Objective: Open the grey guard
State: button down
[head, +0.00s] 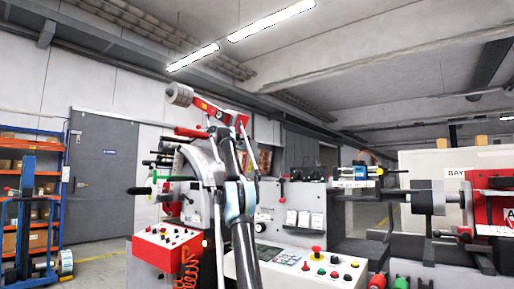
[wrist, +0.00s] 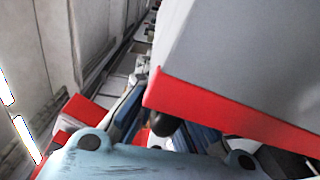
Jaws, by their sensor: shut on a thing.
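The grey guard (head: 202,165) is a curved grey cover on the machine, left of my arm in the head view. In the wrist view, a large grey panel with a red edge, which looks like the guard (wrist: 245,65), fills the upper right. My gripper (wrist: 160,128) is shut on a dark rounded knob, apparently the guard's handle (wrist: 166,124), just below the red edge. In the head view my arm rises in front of the machine and hides part of the guard and the grip.
A red arm with a grey roller (head: 180,94) sticks out above the guard. A control panel (head: 310,266) with buttons stands low in front. A grey roll (head: 427,197) is at the right. Blue-orange shelving (head: 35,190) stands at far left.

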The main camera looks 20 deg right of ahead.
jog(key=shift+w+a+f, duration=0.25)
jog(key=shift+w+a, duration=0.15)
jog(key=shift+w, duration=0.15)
jog(key=shift+w+a+f, duration=0.2)
jog(key=shift+w+a, duration=0.15)
jog(key=shift+w, duration=0.2)
